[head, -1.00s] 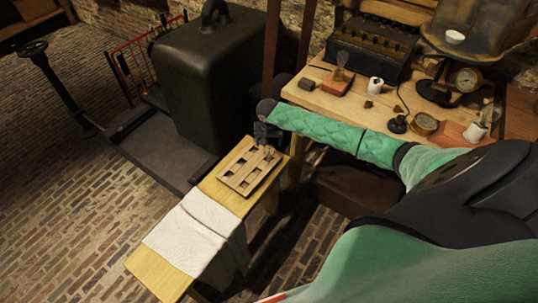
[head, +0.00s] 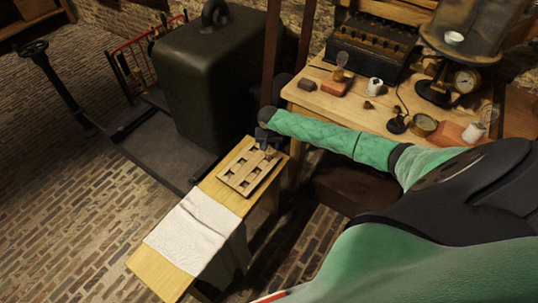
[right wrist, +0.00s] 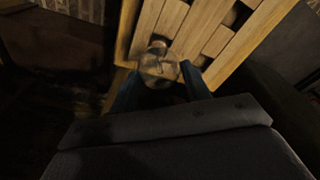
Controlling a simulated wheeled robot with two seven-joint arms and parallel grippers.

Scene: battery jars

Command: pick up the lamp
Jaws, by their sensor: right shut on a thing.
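A lamp with a clear glass bulb (head: 342,66) on a wooden base stands on the workbench at the upper right of the head view. My right gripper (head: 265,140) is away from it, to the lower left, at the far end of the slatted wooden rack. In the right wrist view its fingers (right wrist: 162,80) are shut on a small glassy thing (right wrist: 158,66) with a round end. The thing is at the rack; I cannot tell whether it still sits in a slot. My left gripper is not in view.
The slatted rack (head: 238,179) lies on a narrow wooden table (head: 160,270) with a white cloth (head: 190,232) on it. A dark green safe-like box (head: 205,90) stands behind. The workbench (head: 315,97) also holds a white jar (head: 375,84), gauges and a large glass dome (head: 460,35).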

